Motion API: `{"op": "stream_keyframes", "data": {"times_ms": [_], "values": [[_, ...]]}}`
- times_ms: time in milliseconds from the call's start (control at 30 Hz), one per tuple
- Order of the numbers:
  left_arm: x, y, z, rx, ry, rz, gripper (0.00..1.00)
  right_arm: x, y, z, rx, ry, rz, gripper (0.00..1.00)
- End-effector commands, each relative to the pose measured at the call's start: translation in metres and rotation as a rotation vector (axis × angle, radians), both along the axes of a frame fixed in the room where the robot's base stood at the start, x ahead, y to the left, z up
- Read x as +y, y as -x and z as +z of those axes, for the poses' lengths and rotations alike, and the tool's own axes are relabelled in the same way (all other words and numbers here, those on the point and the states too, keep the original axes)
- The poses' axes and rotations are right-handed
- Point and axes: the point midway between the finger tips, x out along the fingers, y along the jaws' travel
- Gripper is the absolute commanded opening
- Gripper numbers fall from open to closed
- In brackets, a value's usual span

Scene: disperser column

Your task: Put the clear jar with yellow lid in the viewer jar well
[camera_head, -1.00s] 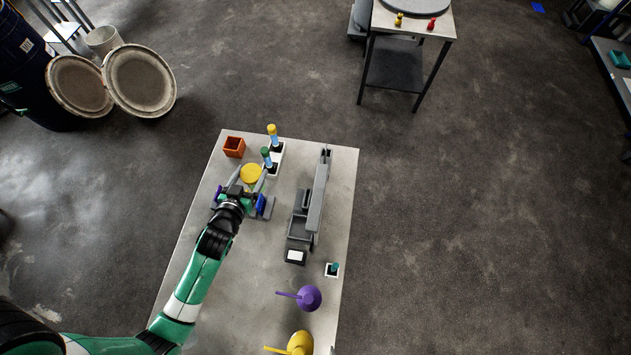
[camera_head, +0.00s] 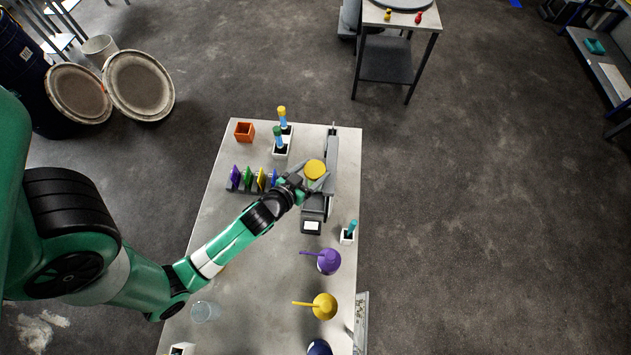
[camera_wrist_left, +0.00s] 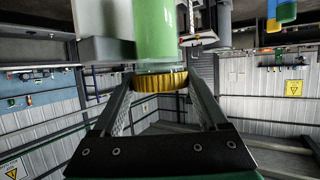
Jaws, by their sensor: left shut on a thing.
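The jar's yellow lid (camera_head: 315,169) shows in the head view, between the fingers of my left gripper (camera_head: 311,179). In the left wrist view the yellow lid (camera_wrist_left: 160,81) is between the fingertips, and the jar body (camera_wrist_left: 155,30) shows green. My left gripper is shut on the jar. The grey viewer (camera_head: 331,155) is a long device on the table, and the gripper with the jar is over its left side. The jar well is hidden under the jar and gripper, and I cannot tell the gap. My right gripper is not in view.
Left of the viewer stands a rack of coloured plates (camera_head: 248,181). Behind it are an orange box (camera_head: 244,131) and two capped bottles in white holders. A teal-topped item (camera_head: 350,230), a purple flask (camera_head: 328,261) and a yellow flask (camera_head: 324,306) stand nearer on the right.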

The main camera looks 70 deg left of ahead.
Motion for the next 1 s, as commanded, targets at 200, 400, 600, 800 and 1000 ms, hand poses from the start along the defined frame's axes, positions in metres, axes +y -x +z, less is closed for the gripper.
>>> {"op": "stream_keyframes", "data": {"times_ms": [200,400,600,800,1000], "values": [[0.0,0.0,-0.056,0.001,0.0,-0.001,0.0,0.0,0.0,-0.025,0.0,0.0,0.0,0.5],[0.0,-0.001,-0.093,-0.001,-0.001,-0.001,0.0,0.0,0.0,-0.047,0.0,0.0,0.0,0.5],[0.0,-0.001,-0.11,-0.002,0.0,-0.001,0.0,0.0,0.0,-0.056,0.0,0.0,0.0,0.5],[0.0,0.0,-0.119,-0.001,0.0,-0.001,0.0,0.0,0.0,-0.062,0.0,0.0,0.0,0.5],[0.0,-0.001,-0.15,-0.001,0.0,-0.001,0.0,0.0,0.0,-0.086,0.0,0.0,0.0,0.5]]}}
